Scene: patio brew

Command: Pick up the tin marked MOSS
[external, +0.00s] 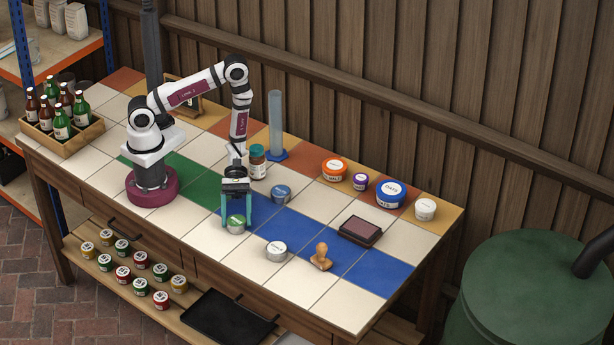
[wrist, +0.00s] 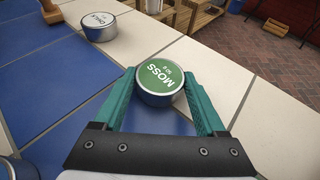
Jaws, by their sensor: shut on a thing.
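The tin marked MOSS (wrist: 160,82) has a green lid with white lettering and a silver side. In the wrist view it sits between the two teal fingers of my gripper (wrist: 160,98), which are shut on it. In the external view the same tin (external: 236,224) is between the fingertips of my gripper (external: 237,219), near the table's front edge. It looks upright and at or close to the tiled top; I cannot tell whether it touches the tiles.
A silver tin with a white label (external: 276,250) and a wooden stamp (external: 321,257) stand to the right. A blue-lidded tin (external: 281,193) is behind. An ink pad (external: 360,230) and several tubs, including a blue one (external: 390,193), stand further right. A bottle crate (external: 62,130) is far left.

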